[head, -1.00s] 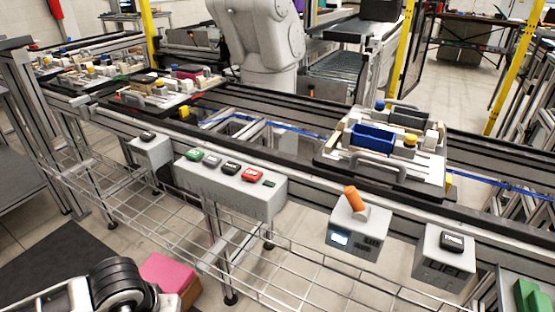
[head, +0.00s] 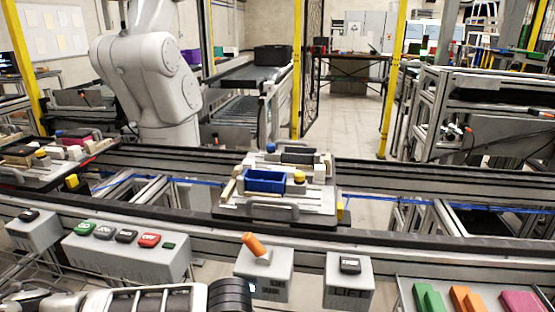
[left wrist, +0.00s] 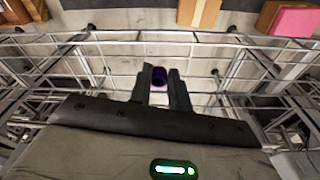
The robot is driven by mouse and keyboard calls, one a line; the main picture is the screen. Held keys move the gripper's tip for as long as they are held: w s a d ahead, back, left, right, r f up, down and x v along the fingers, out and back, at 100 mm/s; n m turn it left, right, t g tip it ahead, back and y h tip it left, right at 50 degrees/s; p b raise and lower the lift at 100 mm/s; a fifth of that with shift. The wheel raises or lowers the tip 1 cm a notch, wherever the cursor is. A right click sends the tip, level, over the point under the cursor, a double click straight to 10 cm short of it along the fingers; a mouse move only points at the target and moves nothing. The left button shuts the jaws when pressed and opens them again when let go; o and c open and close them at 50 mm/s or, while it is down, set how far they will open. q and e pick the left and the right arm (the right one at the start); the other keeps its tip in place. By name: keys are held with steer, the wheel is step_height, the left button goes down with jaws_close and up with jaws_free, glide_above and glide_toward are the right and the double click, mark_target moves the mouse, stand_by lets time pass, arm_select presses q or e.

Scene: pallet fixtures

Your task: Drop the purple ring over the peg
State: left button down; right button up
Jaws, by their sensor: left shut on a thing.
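My left gripper (left wrist: 158,88) shows in the left wrist view, shut on the dark purple ring (left wrist: 159,76) between its fingertips. The ring is clear of other things, over the floor and wire mesh. In the head view my left arm comes in along the bottom left, and its fingers and the ring are out of the picture. A pallet (head: 230,211) with fixtures sits on the conveyor in the middle, carrying a blue bin (head: 265,181), a yellow-topped post (head: 299,177) and a small blue knob (head: 271,148). I cannot tell which part is the peg. My right gripper is not in view.
Control boxes line the front: a button box (head: 120,258), one with an orange lever (head: 254,244), and a lift button box (head: 348,285). A tray with green, orange and pink blocks (head: 468,299) is lower right. A wire basket (left wrist: 100,40) hangs below. A white robot arm (head: 150,80) stands behind.

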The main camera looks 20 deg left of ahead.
arm_select(q)
steer(key=shift+w+d+r, duration=0.2)
steer(key=shift+d+r, duration=0.05)
steer(key=shift+d, duration=0.05)
steer(key=shift+r, duration=0.1)
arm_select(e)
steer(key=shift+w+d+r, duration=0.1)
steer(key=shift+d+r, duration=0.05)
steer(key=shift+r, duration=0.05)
arm_select(q)
steer(key=shift+r+p, duration=0.15)
steer(key=shift+p, duration=0.25)
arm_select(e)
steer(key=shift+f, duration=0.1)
arm_select(q)
step_height(320, 180, up, 7)
steer(key=p, duration=0.7)
steer(key=shift+r, duration=0.15)
steer(key=shift+w+d+f, duration=0.1)
steer(key=shift+d+f, duration=0.05)
steer(key=shift+f, duration=0.1)
steer(key=shift+w+d, duration=0.1)
steer(key=shift+d, duration=0.25)
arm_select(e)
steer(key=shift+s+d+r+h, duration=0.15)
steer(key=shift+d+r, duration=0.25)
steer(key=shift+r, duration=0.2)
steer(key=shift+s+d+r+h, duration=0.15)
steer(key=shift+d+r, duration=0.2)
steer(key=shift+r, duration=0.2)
